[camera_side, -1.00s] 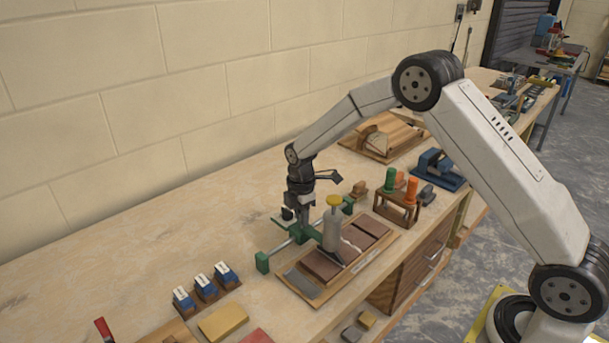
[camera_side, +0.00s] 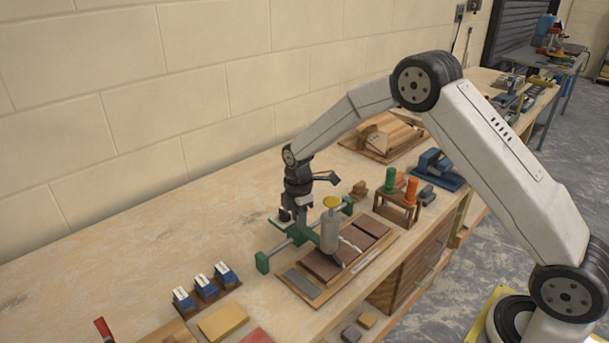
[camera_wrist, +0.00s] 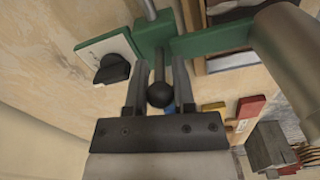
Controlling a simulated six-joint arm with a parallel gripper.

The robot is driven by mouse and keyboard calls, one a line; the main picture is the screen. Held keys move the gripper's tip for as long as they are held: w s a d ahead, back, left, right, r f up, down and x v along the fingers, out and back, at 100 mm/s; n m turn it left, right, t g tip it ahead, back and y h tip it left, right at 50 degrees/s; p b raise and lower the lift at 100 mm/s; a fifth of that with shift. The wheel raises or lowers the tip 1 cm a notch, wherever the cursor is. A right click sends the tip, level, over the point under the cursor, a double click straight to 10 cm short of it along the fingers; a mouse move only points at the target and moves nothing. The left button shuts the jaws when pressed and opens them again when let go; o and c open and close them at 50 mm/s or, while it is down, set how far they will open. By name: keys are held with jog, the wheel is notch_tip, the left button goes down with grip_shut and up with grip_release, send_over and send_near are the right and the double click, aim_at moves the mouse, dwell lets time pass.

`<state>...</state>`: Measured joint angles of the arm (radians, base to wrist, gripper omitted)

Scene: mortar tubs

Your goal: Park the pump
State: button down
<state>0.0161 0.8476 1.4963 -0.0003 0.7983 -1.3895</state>
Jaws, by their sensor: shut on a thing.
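The pump (camera_side: 330,235) is a grey cylinder with a yellow cap (camera_side: 332,202). It stands upright on a green carriage (camera_side: 302,231), over a board with brown slabs (camera_side: 374,227). The carriage sits on a rail (camera_side: 279,248) with green end blocks. My gripper (camera_side: 290,216) is behind the pump, at the carriage's wall side. In the wrist view my gripper (camera_wrist: 160,75) is shut on the carriage's handle, a thin rod with a dark ball knob (camera_wrist: 160,95). The pump's grey body also shows there (camera_wrist: 290,50). Its lower tip is hard to make out.
A green end block (camera_side: 262,262) closes the rail's left end, another (camera_side: 348,204) its right. A wooden rack with green and orange pieces (camera_side: 398,206) stands right. The bench between rail and wall is clear.

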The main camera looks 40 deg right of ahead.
jog(key=a, duration=0.9)
jog(key=shift+r, duration=0.1)
jog(key=c, duration=0.8)
grip_release()
jog(key=shift+a, duration=0.1)
jog(key=shift+o, duration=0.2)
notch_tip(320, 180, up, 8)
